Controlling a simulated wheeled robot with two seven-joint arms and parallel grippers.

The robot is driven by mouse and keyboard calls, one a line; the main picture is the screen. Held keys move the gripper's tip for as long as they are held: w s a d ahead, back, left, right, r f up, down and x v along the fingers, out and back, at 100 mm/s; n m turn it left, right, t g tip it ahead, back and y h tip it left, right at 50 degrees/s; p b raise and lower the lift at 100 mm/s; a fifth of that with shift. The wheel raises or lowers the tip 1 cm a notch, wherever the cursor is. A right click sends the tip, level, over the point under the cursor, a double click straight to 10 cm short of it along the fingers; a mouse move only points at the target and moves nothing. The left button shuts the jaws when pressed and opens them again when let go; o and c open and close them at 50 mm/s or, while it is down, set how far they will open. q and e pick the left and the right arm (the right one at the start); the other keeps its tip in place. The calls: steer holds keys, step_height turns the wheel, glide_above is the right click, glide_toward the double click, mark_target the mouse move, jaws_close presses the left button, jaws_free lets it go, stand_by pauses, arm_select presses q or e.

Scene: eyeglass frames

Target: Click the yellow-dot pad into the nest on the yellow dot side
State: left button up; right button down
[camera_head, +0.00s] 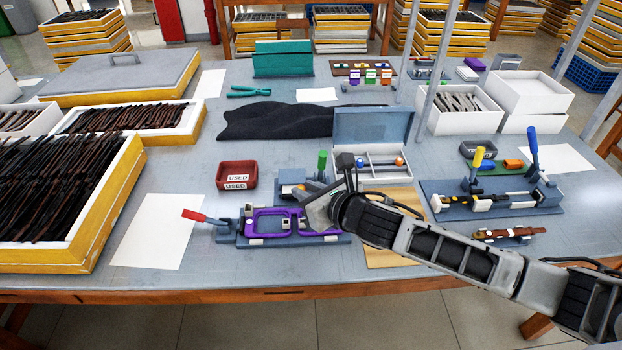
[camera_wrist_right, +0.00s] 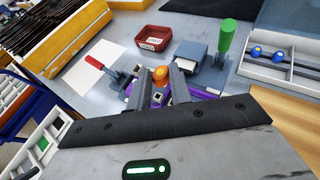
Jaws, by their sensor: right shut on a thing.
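A purple eyeglass frame (camera_head: 290,223) lies in a blue-grey fixture on the table; part of the purple frame (camera_wrist_right: 202,93) also shows in the wrist view. My right gripper (camera_head: 313,214) is over the frame's right half and hides part of it. In the wrist view, its fingers are shut on an orange round-topped piece (camera_wrist_right: 160,74). A small white part (camera_wrist_right: 156,97) shows between the fingers, low near the frame. I cannot make out a yellow dot or the pad's seating. My left gripper is not in view.
A red-handled clamp (camera_head: 205,218) is left of the frame, and a green-handled one (camera_head: 322,162) behind it. A red bin (camera_head: 237,175) and an open case (camera_head: 372,128) stand behind. A second fixture (camera_head: 490,205) is at right. White paper (camera_head: 155,232) lies flat at left.

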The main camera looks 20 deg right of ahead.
steer(key=shift+w+d, duration=0.1)
steer(key=shift+w, duration=0.25)
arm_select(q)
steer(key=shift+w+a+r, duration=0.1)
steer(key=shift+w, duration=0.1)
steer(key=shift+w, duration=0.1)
arm_select(e)
steer(key=shift+s, duration=0.15)
step_height(320, 180, down, 5)
steer(key=b, duration=0.3)
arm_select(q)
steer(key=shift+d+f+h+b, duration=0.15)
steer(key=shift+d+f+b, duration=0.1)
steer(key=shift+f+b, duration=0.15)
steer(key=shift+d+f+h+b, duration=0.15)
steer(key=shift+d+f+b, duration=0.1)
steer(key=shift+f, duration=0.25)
arm_select(e)
steer(key=shift+f, duration=0.95)
arm_select(q)
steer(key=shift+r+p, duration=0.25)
steer(key=shift+p, duration=0.05)
arm_select(e)
steer(key=shift+r, duration=0.1)
